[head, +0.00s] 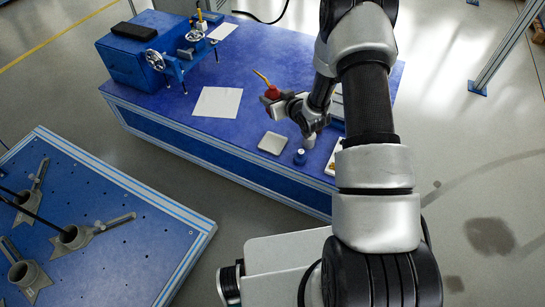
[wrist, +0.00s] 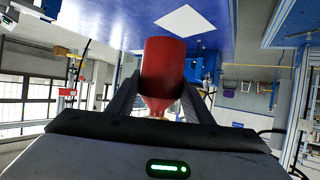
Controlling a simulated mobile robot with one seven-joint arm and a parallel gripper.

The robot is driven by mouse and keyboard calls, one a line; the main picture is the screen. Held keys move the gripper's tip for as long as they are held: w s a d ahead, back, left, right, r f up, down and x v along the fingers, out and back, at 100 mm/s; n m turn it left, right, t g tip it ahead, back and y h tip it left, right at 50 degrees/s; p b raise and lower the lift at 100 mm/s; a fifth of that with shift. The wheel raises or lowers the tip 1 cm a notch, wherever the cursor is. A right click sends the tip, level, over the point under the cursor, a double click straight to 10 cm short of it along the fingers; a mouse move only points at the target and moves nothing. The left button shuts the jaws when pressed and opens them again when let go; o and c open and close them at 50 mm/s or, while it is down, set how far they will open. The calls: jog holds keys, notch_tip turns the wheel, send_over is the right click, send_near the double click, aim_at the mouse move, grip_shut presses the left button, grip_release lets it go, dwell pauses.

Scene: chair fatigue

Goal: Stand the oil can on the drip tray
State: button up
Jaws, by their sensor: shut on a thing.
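The oil can has a red body (head: 272,92) and a thin yellow spout that points up and left in the head view. My gripper (head: 277,98) is shut on it and holds it over the blue bench. In the wrist view the red can (wrist: 163,65) sits between my two dark fingers, its narrowing end towards the camera. A small pale grey square tray (head: 272,143), which looks like the drip tray, lies on the bench near its front edge, below the can in the picture. It is empty, and the can is apart from it.
A white sheet (head: 217,102) lies on the bench (head: 180,118) left of the can. A small dark blue round item (head: 300,157) stands right of the tray. A blue machine with handwheels (head: 156,60) stands at the back left. Another blue table (head: 125,235) holds grey fixtures.

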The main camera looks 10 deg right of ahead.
jog(key=w+f+n+y+b, duration=0.1)
jog(key=w+f+b, duration=0.1)
jog(key=f, duration=0.5)
jog(key=w+f+n+y+b, duration=0.1)
jog(key=w+f+y+b, duration=0.1)
jog(key=f+b, duration=0.2)
notch_tip(320, 180, down, 4)
jog(key=shift+w+d+r+n+g, duration=0.1)
jog(key=shift+w+d+n+g, duration=0.2)
jog(key=shift+g, duration=0.1)
notch_tip(320, 180, down, 10)
jog(key=b, duration=0.3)
jog(key=shift+r+b, duration=0.2)
jog(key=shift+b, duration=0.15)
jog(key=shift+f, duration=0.15)
jog(key=o, duration=1.4)
jog(key=shift+s+f, duration=0.1)
